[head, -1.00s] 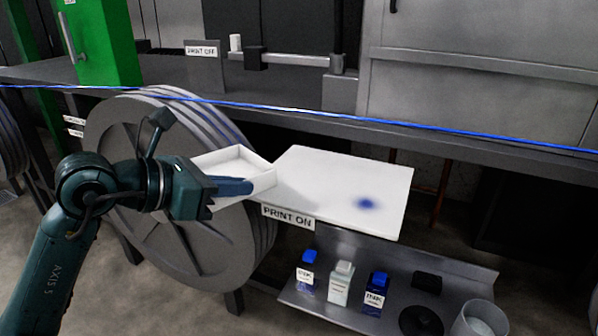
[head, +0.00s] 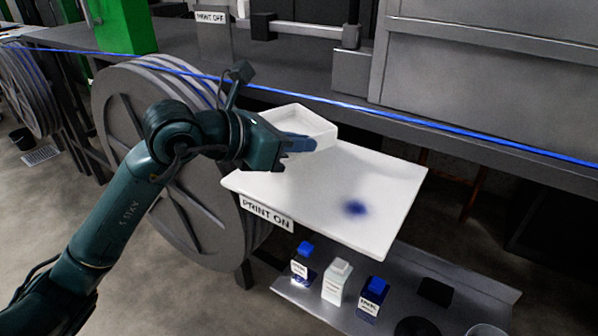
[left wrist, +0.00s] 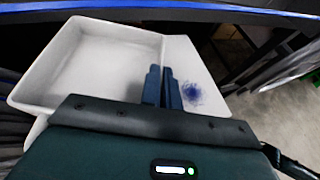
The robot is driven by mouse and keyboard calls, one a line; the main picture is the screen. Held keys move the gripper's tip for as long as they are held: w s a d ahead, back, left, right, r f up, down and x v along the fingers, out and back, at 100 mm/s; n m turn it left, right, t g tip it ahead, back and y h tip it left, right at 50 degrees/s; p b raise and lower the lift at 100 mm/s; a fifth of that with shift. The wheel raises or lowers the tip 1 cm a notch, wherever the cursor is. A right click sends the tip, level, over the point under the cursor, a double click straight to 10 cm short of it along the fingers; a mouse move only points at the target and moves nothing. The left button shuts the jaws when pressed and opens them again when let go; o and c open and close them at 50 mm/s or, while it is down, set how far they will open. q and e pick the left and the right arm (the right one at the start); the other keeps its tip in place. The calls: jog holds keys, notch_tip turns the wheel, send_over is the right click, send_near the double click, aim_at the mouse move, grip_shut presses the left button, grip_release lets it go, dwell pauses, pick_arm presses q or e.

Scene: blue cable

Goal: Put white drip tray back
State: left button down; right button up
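The white drip tray (head: 300,125) is a shallow open box in my left gripper (head: 302,143). It appears over the back left part of a white slab (head: 350,180) with a blue stain. I cannot tell whether the tray touches the slab. In the left wrist view the tray (left wrist: 95,60) looks empty, and the two fingers of the left gripper (left wrist: 162,88) are close together at its right wall. The wall between the fingers is largely hidden. My right gripper is not in view.
A taut blue cable (head: 430,122) runs across behind the tray. A "PRINT ON" label (head: 267,215) hangs at the slab's front left. A lower metal shelf (head: 400,275) holds ink bottles (head: 337,282). A large grey reel (head: 165,165) stands left of the slab.

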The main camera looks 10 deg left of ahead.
aim_at(298, 194)
pick_arm(q)
notch_tip(298, 194, down, 2)
jog(key=shift+s+a+f, duration=0.1)
jog(key=shift+f, duration=0.1)
notch_tip(298, 194, down, 4)
jog(key=shift+f, duration=0.2)
jog(key=shift+f, duration=0.25)
jog(key=c, duration=1.6)
grip_release()
jog(key=shift+r, duration=0.1)
jog(key=shift+c, duration=0.2)
